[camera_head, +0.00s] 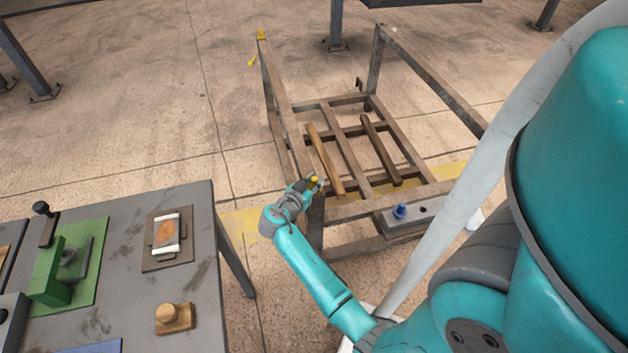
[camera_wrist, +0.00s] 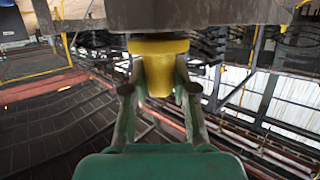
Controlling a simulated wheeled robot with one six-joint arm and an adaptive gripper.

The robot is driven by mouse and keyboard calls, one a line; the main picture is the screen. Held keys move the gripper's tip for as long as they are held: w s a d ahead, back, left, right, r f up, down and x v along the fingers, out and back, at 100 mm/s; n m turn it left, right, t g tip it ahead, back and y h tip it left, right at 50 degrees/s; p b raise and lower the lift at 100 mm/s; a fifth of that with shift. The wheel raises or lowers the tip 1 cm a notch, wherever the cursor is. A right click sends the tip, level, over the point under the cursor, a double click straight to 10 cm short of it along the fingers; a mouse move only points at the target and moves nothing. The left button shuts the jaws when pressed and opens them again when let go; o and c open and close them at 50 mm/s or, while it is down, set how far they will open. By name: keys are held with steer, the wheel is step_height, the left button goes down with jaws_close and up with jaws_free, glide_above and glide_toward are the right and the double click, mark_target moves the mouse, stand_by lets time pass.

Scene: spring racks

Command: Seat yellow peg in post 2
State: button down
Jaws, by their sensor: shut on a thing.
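My gripper (camera_head: 309,184) is at the near left post (camera_head: 315,212) of the brown rack, by its top end. The yellow peg (camera_head: 314,180) shows as a small spot between the fingers. In the wrist view my gripper (camera_wrist: 158,88) is shut on the yellow peg (camera_wrist: 159,50), with one finger on each side. The peg's wide collar is close under a dark brown block (camera_wrist: 190,14); I cannot tell whether they touch or how far the peg is in. No post number is readable.
Yellow pieces (camera_head: 261,35) are on the far left post. A blue peg (camera_head: 400,210) stands in a grey plate at the rack's near right. Loose bars (camera_head: 325,160) lie across the rack. A grey worktable (camera_head: 120,270) with fixtures stands at left.

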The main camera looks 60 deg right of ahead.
steer(key=shift+f, duration=0.15)
steer(key=c, duration=0.8)
jaws_free()
steer(key=shift+f, duration=0.1)
steer(key=shift+c, duration=0.2)
steer(key=s+v, duration=0.1)
steer(key=v, duration=1.1)
steer(key=shift+w, duration=0.5)
